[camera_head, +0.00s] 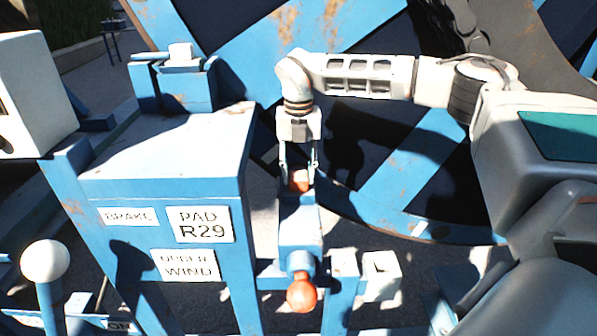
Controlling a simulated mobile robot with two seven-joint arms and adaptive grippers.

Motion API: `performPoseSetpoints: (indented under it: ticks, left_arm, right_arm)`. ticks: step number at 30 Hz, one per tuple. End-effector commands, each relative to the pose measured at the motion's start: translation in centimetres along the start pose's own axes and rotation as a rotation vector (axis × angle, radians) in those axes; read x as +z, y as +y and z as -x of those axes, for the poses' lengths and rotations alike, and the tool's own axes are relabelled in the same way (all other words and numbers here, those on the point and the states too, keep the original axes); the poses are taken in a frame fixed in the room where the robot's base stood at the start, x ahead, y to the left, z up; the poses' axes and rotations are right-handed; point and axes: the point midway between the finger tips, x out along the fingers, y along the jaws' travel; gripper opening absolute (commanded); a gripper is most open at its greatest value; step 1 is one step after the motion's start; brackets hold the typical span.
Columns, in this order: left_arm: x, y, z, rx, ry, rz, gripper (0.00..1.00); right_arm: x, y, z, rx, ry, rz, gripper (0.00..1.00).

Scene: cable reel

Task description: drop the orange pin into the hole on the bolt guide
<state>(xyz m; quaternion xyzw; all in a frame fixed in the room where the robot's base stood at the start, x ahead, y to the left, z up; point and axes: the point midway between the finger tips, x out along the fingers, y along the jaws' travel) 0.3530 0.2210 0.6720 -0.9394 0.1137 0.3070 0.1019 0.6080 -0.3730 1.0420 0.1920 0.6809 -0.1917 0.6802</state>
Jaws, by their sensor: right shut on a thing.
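The orange pin (299,180) shows as an orange piece between the fingers of my right gripper (299,176). The gripper points down and is shut on it. The blue bolt guide (297,222) is directly below the pin. The pin's lower part and the hole are hidden, so I cannot tell whether the pin is in the hole or above it. An orange rounded knob (301,293) sticks out at the near end of the guide. My left gripper is not in view.
A blue cabinet (170,150) with white labels stands close left of the guide. A white ball-topped lever (45,262) is at lower left. A small white block (381,275) sits right of the guide. A large blue reel frame (400,175) rises behind.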

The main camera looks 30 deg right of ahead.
Motion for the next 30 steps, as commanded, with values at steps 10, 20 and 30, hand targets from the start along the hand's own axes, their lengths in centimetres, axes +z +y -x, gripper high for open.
performPoseSetpoints:
  ticks: [10,20,30]
  left_arm:
    - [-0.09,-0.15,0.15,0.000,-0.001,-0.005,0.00]
    - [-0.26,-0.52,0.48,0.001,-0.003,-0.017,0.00]
    - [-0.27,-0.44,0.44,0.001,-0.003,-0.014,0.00]
  right_arm:
    - [0.03,0.03,0.17,0.001,-0.001,0.000,0.00]
    - [0.02,0.03,0.16,0.001,-0.001,-0.001,0.00]
    - [0.02,0.02,0.10,0.001,-0.001,-0.001,0.54]
